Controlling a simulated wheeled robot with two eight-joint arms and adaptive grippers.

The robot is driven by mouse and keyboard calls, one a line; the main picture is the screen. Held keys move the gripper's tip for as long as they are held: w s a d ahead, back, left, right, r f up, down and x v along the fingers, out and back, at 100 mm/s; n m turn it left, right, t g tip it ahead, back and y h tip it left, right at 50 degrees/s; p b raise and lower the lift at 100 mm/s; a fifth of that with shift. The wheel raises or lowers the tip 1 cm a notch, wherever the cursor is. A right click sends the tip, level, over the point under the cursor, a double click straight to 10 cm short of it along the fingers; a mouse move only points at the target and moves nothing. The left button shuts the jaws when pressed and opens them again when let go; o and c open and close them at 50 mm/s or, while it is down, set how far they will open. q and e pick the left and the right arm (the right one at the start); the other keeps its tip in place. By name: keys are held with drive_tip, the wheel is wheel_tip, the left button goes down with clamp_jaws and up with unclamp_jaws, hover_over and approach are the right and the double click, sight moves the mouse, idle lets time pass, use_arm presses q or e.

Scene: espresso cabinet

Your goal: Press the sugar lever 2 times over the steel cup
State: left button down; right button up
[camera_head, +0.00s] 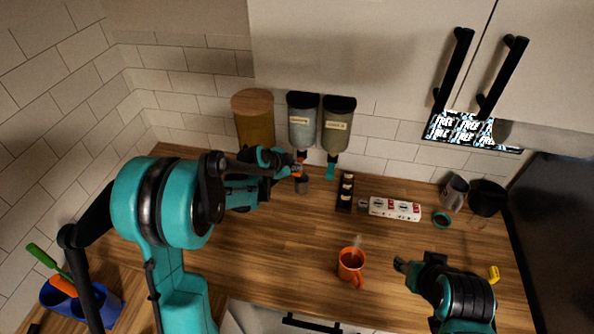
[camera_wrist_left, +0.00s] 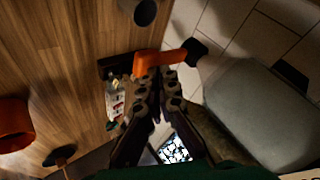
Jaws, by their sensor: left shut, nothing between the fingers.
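Two dispensers hang on the tiled wall; their labels are too small to read. The left dispenser (camera_head: 303,123) has an orange lever (camera_head: 298,170), and the right dispenser (camera_head: 336,128) a teal one (camera_head: 331,171). A steel cup (camera_head: 301,187) stands on the counter under the orange lever; it also shows in the left wrist view (camera_wrist_left: 145,11). My left gripper (camera_head: 289,163) is shut and empty, its fingertips right at the orange lever (camera_wrist_left: 158,63); contact is hard to tell. My right gripper (camera_head: 402,265) is low over the counter at right, its jaw opening unclear.
An orange mug (camera_head: 351,268) with a spoon stands mid-counter. A dark rack (camera_head: 345,192) and a white power strip (camera_head: 393,208) lie right of the cup. A wooden-lidded jar (camera_head: 254,122) stands left of the dispensers. Cups (camera_head: 455,193) stand at far right.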

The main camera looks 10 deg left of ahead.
sight(295, 173)
use_arm(q)
drive_tip(key=shift+f+b, duration=0.7)
drive_tip(key=shift+f, duration=0.1)
use_arm(e)
drive_tip(key=shift+f, duration=0.7)
use_arm(q)
drive_tip(key=shift+r, duration=0.1)
drive_tip(key=shift+r+p, duration=0.95)
drive_tip(key=shift+r, duration=0.6)
use_arm(e)
drive_tip(key=shift+r, duration=0.9)
use_arm(q)
drive_tip(key=shift+r+p, duration=1.6)
drive_tip(key=shift+r, duration=0.95)
use_arm(e)
drive_tip(key=shift+r, duration=1.6)
